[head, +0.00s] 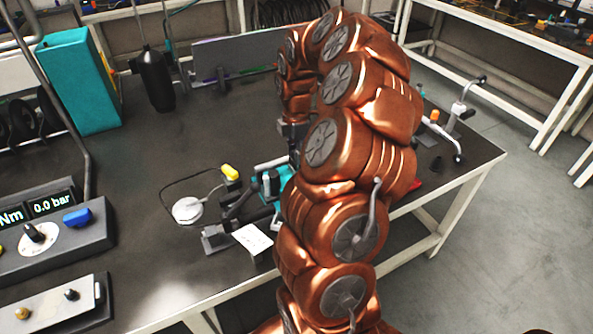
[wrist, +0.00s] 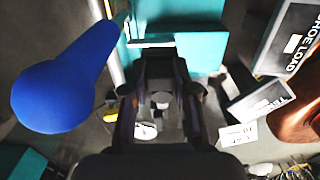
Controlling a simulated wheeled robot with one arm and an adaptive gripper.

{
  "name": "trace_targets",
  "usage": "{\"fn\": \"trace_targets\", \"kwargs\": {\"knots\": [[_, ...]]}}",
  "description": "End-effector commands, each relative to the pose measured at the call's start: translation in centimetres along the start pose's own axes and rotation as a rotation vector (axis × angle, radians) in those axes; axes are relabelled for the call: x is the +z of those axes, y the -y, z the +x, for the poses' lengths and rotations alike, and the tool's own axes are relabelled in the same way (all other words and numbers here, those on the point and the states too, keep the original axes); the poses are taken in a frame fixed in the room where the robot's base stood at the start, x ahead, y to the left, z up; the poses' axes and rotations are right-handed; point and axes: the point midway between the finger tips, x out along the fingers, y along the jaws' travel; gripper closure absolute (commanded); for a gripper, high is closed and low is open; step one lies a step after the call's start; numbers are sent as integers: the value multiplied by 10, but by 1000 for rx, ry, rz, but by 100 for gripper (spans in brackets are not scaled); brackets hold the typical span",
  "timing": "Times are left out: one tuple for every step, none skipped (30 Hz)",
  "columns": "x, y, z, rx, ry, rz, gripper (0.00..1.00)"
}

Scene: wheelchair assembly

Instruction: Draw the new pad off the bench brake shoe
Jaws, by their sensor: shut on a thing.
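My gripper (wrist: 162,88) shows in the wrist view with its two dark fingers closed in on a small dark grey piece (wrist: 162,102), which looks like the new pad. The fingers hide much of it, and I cannot tell whether it still touches the brake shoe. A teal fixture (wrist: 200,52) lies just beyond the fingertips. In the head view the teal bench fixture (head: 270,184) stands near the bench's front edge, partly behind my copper arm. My gripper's dark body (head: 291,130) shows just above it; its fingertips are hidden there.
A blue rounded handle (wrist: 55,88) is close left of my gripper in the wrist view. A "SHOE LOAD" panel (wrist: 285,42) stands at right. On the bench (head: 150,215) are a white card (head: 252,239), a round cabled disc (head: 187,210) and a gauge console (head: 50,240).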

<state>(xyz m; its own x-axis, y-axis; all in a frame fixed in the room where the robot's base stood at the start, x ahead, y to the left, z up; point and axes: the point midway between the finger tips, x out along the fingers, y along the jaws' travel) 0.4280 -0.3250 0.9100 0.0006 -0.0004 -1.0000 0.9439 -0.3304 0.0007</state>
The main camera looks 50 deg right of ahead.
Motion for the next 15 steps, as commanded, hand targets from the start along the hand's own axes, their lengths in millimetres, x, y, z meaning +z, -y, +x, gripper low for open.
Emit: {"fn": "trace_targets", "kwargs": {"knots": [[0, 0, -4, 1, 0, 0, 100], [0, 0, -5, 0, 0, 0, 100], [0, 0, -7, 0, 0, 0, 100], [0, 0, -8, 0, 0, 0, 100], [0, 0, -10, 0, 0, 0, 100], [0, 0, -12, -1, 0, 0, 100], [0, 0, -13, -1, 0, 0, 100], [0, 0, -14, -2, 0, 0, 100], [0, 1, -16, -2, -1, 0, 100], [0, 1, -18, -2, -1, 0, 100], [0, 1, -19, -2, -1, 0, 100], [0, 1, -21, -3, -1, -1, 100], [0, 1, -23, -3, -1, -1, 100], [0, 1, -24, -3, -1, -1, 100], [0, 1, -26, -3, -1, -1, 100]]}}
